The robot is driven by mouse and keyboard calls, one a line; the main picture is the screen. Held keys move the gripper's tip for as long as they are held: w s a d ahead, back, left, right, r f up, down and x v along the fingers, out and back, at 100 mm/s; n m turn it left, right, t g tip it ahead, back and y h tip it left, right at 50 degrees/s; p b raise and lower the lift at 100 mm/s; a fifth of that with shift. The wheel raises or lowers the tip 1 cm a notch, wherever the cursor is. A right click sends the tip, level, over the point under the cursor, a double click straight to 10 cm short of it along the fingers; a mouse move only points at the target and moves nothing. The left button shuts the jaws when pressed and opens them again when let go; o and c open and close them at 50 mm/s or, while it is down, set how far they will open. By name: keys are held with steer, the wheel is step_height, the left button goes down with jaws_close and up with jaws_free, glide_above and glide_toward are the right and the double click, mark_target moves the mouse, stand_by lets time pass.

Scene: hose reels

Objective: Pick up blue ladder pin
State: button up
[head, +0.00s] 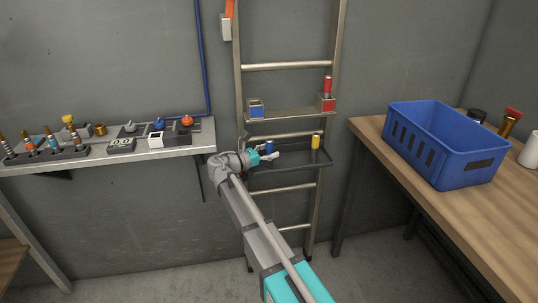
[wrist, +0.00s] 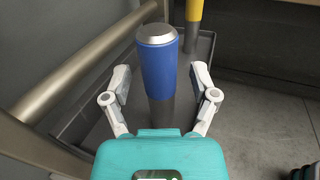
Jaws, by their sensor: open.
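The blue ladder pin (wrist: 158,68) stands upright on the dark tray (wrist: 78,128), with a silver top and a dark lower part. In the wrist view it is between the two open fingers of my gripper (wrist: 160,88), with a gap on each side. In the head view only a little of the blue pin (head: 269,146) shows beside my gripper (head: 268,154), which is at the left part of the dark tray (head: 300,158). The lower part of the pin is hidden there.
A yellow pin (head: 315,141) stands on the same tray, to the right. A metal ladder rail (wrist: 85,62) runs close by on the left.

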steer(key=shift+c, duration=0.3)
jaws_close()
steer(key=shift+r, duration=0.1)
steer(key=shift+s+d+r+p, duration=0.15)
steer(key=shift+s+r+p, duration=0.35)
steer(key=shift+p, duration=0.15)
steer(key=s+d+r+p, duration=0.1)
steer(key=s+r+p, duration=0.2)
steer(key=s, duration=0.3)
steer(key=s+d+r+p, duration=0.2)
steer(key=s+r+p, duration=0.1)
steer(key=s, duration=0.3)
steer(key=shift+s+d+r+p, duration=0.25)
steer(key=shift+d+r+p, duration=0.05)
steer(key=shift+r+p, duration=0.15)
steer(key=shift+s, duration=0.15)
